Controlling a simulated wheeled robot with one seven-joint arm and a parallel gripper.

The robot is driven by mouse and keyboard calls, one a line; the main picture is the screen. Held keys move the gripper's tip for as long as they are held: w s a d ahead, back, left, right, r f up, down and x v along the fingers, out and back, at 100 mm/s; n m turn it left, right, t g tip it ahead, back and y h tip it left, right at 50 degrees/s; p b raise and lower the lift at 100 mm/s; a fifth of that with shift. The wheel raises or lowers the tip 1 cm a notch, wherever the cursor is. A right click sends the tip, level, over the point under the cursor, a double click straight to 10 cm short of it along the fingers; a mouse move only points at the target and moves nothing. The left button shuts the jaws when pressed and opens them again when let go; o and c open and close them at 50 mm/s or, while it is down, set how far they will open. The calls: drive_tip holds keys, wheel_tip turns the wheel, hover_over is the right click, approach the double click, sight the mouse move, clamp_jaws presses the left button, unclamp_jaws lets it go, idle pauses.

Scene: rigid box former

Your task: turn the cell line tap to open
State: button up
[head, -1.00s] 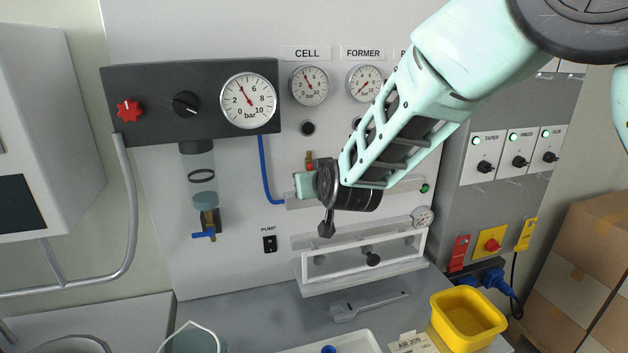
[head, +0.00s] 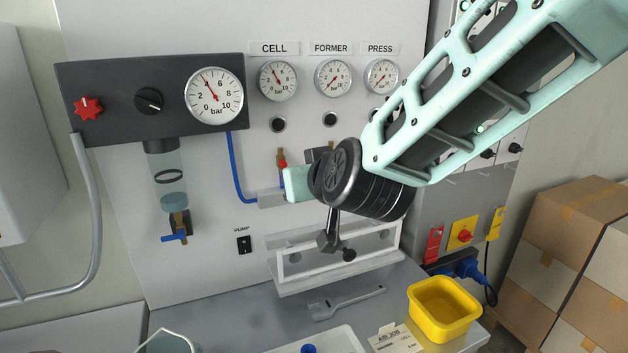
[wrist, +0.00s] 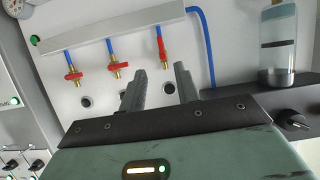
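The cell line tap (head: 282,164), brass with a red handle, is the leftmost tap under the CELL gauge (head: 278,80). In the wrist view, where the panel appears upside down, this tap (wrist: 161,45) is the rightmost of three. Its red handle lies along its pipe; the other two red handles lie across theirs. The CELL needle points up and left. My gripper (wrist: 160,88) shows two dark fingers apart with nothing between them. The tap appears beyond the fingertips, and no contact shows. In the head view my wrist hides most of the fingers and the other taps.
A grey manifold bar (wrist: 110,33) carries the taps, with a blue hose (head: 236,170) at its end. A black regulator block (head: 150,98) is to the left. A white-framed fixture (head: 335,262) is below. A yellow bin (head: 443,308) and grey tool (head: 345,302) lie on the bench.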

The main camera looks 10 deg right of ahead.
drive_tip(key=shift+v, duration=2.25)
drive_tip(key=shift+a, duration=0.1)
